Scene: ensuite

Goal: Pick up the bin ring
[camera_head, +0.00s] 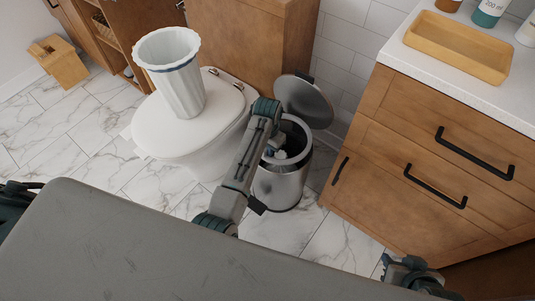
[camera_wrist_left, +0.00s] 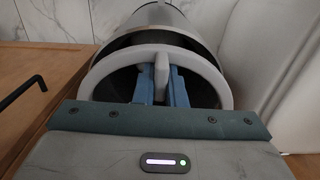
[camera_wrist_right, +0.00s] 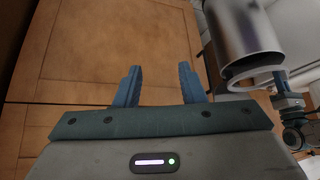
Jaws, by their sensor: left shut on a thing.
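The bin ring (camera_wrist_left: 205,66) is a pale grey hoop at the mouth of the steel bin. My left gripper (camera_wrist_left: 163,88) is shut on a short upright part of it, one finger on each side. The ring also shows in the right wrist view (camera_wrist_right: 240,79), beside the left gripper. In the head view my left arm reaches over the toilet's side to the bin (camera_head: 280,186), and its gripper (camera_head: 282,153) is partly hidden at the opening. The bin's round lid (camera_head: 304,101) stands open. My right gripper (camera_wrist_right: 160,86) is open and empty, facing the wooden cabinet.
The wooden vanity (camera_head: 400,165) with black handles is close on the bin's right. Marble floor on the left is clear.

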